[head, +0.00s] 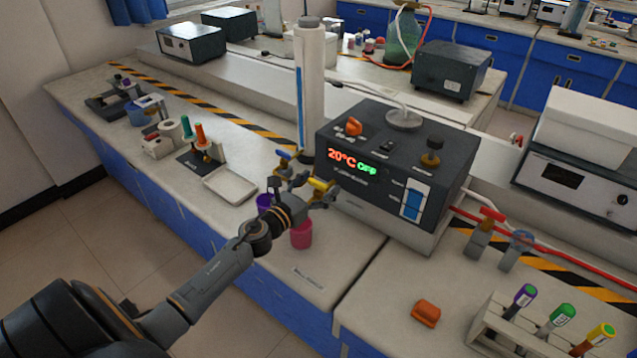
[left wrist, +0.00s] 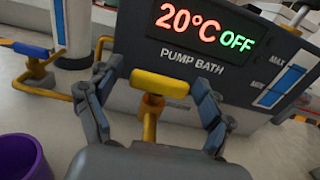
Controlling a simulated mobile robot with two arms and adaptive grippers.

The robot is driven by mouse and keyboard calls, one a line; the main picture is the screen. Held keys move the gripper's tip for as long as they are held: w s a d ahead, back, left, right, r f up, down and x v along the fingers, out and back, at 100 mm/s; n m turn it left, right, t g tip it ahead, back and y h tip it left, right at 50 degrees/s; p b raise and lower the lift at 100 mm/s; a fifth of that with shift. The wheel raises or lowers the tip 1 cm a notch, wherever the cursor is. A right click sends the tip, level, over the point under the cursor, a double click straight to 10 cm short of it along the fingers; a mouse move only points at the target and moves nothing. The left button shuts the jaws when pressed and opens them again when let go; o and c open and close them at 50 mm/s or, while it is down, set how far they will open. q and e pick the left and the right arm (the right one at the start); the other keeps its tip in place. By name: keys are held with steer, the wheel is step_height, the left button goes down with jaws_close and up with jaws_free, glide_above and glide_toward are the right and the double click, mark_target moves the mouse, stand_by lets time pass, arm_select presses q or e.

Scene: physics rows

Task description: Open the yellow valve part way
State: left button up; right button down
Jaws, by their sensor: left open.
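The yellow valve (head: 320,187) sits at the front left of the dark pump bath (head: 361,195). In the left wrist view the yellow valve handle (left wrist: 163,84) lies crosswise on a yellow stem, between my fingers. My left gripper (head: 302,186) is open, one finger on each side of the valve; I cannot tell whether either finger touches it. In the left wrist view the open left gripper (left wrist: 152,92) faces the pump bath panel, which reads 20°C OFF. My right gripper is not in view.
A blue-handled valve (head: 284,156) stands just left of the yellow one. A purple cup (head: 264,201) and a pink cup (head: 301,235) stand close to my left gripper. A tall white cylinder (head: 309,90) rises behind. The bench front is mostly clear.

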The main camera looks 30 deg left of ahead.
arm_select(q)
steer(key=shift+c, duration=0.4)
steer(key=c, duration=1.1)
steer(key=shift+r+y, duration=0.1)
steer(key=shift+y, duration=0.2)
steer(key=shift+d+n+y+p, duration=0.1)
steer(key=shift+n+y+p, duration=0.65)
steer(key=shift+n+y, duration=0.4)
steer(key=n+y, duration=0.1)
steer(key=y, duration=0.2)
steer(key=shift+n+g+p, duration=0.25)
steer(key=shift+g+p, duration=0.05)
steer(key=n+g+y, duration=0.1)
steer(key=n+y, duration=0.1)
steer(key=y, duration=0.1)
steer(key=shift+y, duration=0.25)
steer(key=shift+n+g+y+b, duration=0.3)
steer(key=shift+n+g+y, duration=0.9)
steer(key=shift+n+y, duration=0.3)
steer(key=shift+g+y, duration=0.3)
steer(key=shift+y, duration=0.1)
